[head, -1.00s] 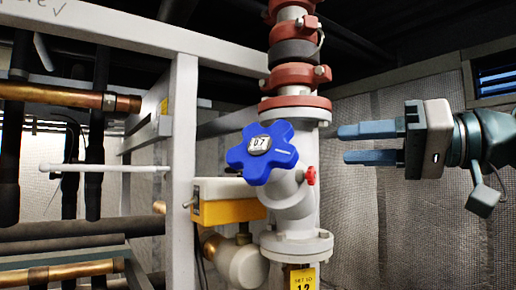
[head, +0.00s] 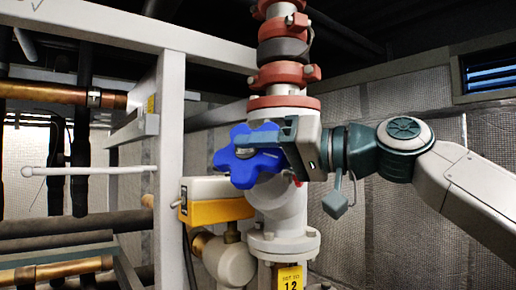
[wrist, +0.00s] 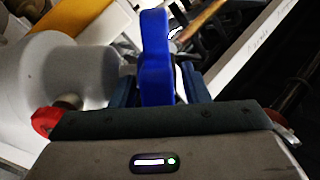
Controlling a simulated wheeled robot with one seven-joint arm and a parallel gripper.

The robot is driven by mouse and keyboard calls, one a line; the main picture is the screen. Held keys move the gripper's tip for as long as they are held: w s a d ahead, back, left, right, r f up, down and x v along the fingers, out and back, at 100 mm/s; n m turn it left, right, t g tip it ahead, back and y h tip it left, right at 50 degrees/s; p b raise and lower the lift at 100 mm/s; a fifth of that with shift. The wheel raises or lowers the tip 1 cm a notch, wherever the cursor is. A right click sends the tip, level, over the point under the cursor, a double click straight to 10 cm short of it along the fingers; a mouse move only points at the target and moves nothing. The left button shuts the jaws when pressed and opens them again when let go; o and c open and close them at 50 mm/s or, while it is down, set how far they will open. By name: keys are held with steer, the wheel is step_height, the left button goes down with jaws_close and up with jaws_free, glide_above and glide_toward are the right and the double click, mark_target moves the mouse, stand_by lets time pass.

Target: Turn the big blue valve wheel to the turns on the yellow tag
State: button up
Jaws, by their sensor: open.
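The big blue valve wheel (head: 232,167) is star-shaped with rounded lobes and sits on a grey valve body on the vertical pipe. My gripper (head: 250,146) has come in from the right and its finger crosses the wheel's front, hiding most of the hub counter. In the wrist view the wheel (wrist: 156,60) stands edge-on between the two blue-grey fingers of my gripper (wrist: 160,88), which are open either side of it. The yellow tag (head: 290,279) hangs below the lower flange; it reads "SET TO" with digits that look like 1.2, partly cut off.
A yellow and white box (head: 215,200) sits just left below the wheel. A white frame post (head: 170,170) stands left of it, with copper pipes (head: 60,92) beyond. Red couplings (head: 283,75) are above. A small red knob (wrist: 43,121) is close beside my gripper.

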jaws_close()
steer(key=shift+r+p, duration=0.2)
steer(key=shift+p, duration=0.45)
steer(key=shift+w+r+n+g+p, duration=0.1)
steer(key=shift+r+n+g+p, duration=0.15)
steer(key=shift+g+p, duration=0.6)
steer(key=n+g+h+p, duration=0.1)
steer(key=p, duration=0.3)
steer(key=shift+w+a+f+n+g+h+p, duration=0.1)
steer(key=shift+n+g+h+p, duration=0.3)
steer(key=shift+g, duration=0.4)
steer(key=shift+w+f+n+g+h+p, duration=0.15)
steer(key=shift+g+h+p, duration=0.1)
steer(key=shift+g+h, duration=0.4)
steer(key=shift+r+n+g+h, duration=0.2)
steer(key=shift+n+g+h, duration=0.4)
steer(key=shift+g+h, duration=0.85)
steer(key=shift+g+y, duration=0.25)
steer(key=shift+y, duration=0.05)
